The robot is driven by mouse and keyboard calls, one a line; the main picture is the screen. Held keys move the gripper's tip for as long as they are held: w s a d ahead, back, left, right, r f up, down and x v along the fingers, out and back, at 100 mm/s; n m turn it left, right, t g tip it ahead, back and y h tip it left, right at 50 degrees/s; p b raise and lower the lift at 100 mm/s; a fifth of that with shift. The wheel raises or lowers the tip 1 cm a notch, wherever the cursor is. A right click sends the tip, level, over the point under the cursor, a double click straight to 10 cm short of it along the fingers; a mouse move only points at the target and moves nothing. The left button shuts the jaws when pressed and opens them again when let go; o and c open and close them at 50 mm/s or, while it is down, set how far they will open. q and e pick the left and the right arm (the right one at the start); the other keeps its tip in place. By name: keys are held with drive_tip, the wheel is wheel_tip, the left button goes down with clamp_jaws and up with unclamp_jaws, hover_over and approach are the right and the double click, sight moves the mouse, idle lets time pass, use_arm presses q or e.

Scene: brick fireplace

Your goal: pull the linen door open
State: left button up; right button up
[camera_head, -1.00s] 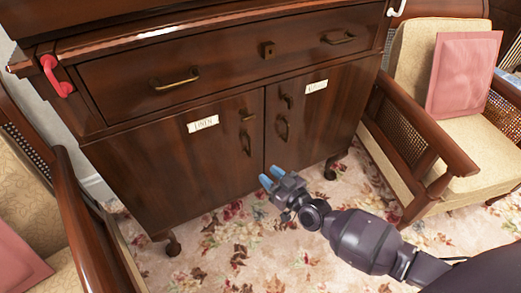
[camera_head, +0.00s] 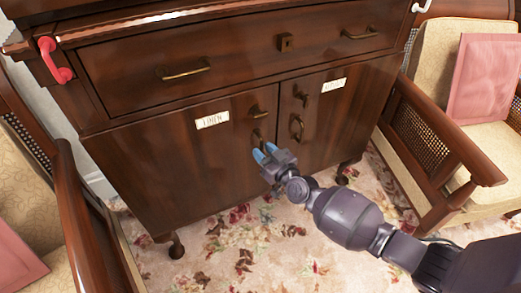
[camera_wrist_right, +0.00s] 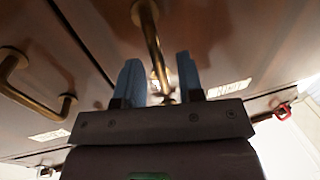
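The linen door (camera_head: 165,165) is the left lower door of the dark wooden cabinet and is closed. Its white label (camera_head: 212,119) is near the top. Its vertical brass handle (camera_head: 257,136) is near its right edge, partly hidden by my right gripper (camera_head: 265,153). In the right wrist view, the brass handle (camera_wrist_right: 152,38) runs down between the two blue fingertips of my right gripper (camera_wrist_right: 160,75). The fingers are apart; I cannot tell whether either touches the handle. My left gripper is out of view.
The right lower door (camera_head: 330,115) is closed, with its own brass handle (camera_head: 298,127). A drawer (camera_head: 240,65) above is shut. Armchairs stand close on both sides, the right one (camera_head: 440,150) near my right arm. Floral carpet (camera_head: 240,240) lies clear in front.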

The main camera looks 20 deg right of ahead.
drive_tip(key=shift+w+a, duration=0.2)
drive_tip(key=shift+w, duration=0.5)
clamp_jaws()
